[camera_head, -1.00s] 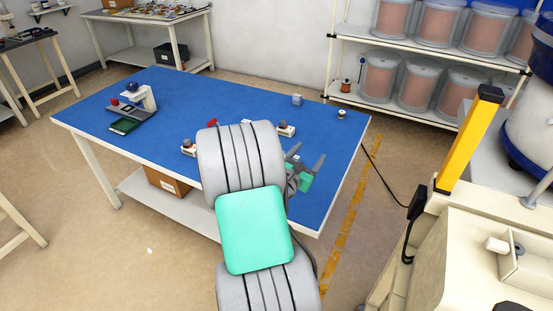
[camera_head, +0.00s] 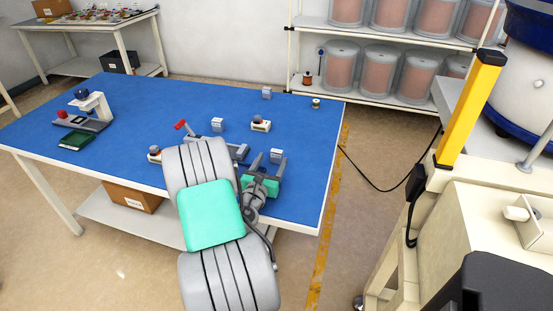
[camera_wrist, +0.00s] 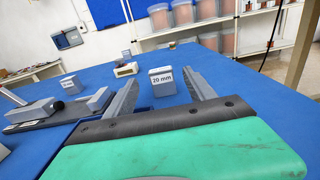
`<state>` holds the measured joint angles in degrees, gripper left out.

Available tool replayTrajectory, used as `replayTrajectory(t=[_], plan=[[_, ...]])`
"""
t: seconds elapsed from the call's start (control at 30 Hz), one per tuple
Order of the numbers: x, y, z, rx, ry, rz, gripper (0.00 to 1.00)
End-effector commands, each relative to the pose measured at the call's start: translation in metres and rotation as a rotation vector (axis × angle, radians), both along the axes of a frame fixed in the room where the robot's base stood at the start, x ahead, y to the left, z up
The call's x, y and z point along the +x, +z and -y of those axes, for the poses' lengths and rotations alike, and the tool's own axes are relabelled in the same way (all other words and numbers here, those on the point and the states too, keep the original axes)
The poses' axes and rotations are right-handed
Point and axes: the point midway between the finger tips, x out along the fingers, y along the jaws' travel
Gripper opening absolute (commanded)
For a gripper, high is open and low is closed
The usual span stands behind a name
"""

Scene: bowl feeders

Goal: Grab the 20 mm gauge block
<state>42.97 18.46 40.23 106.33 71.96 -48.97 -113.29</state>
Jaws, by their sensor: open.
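The 20 mm gauge block (camera_wrist: 162,84) is a small grey block with a white "20 mm" label, upright on the blue table. In the wrist view it shows in the gap between the two fingers, with clear space on either side. In the head view the small grey block (camera_head: 276,156) just beyond my fingers appears to be the same one. My gripper (camera_head: 269,159) is open and empty, low over the table near its front right part. It also shows in the wrist view (camera_wrist: 160,77), its fingers spread either side of the block. I cannot tell whether the fingertips reach past the block's near face.
A grey vise (camera_wrist: 38,112) lies just left of my gripper. Another labelled block (camera_head: 217,125), a small cream-based gadget (camera_head: 260,125) and a farther block (camera_head: 267,92) stand on the blue table (camera_head: 170,95).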

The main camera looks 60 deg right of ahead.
Motion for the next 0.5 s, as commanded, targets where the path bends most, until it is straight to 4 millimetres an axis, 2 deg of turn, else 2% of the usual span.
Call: replayTrajectory(t=[0.23, 0.33, 0.5], plan=[[0.004, 0.002, 0.048, -0.001, -0.006, 0.002, 0.64], [0.006, 0.001, 0.056, -0.001, -0.003, 0.000, 0.64], [0.007, 0.001, 0.056, -0.001, -0.002, 0.000, 0.64]])
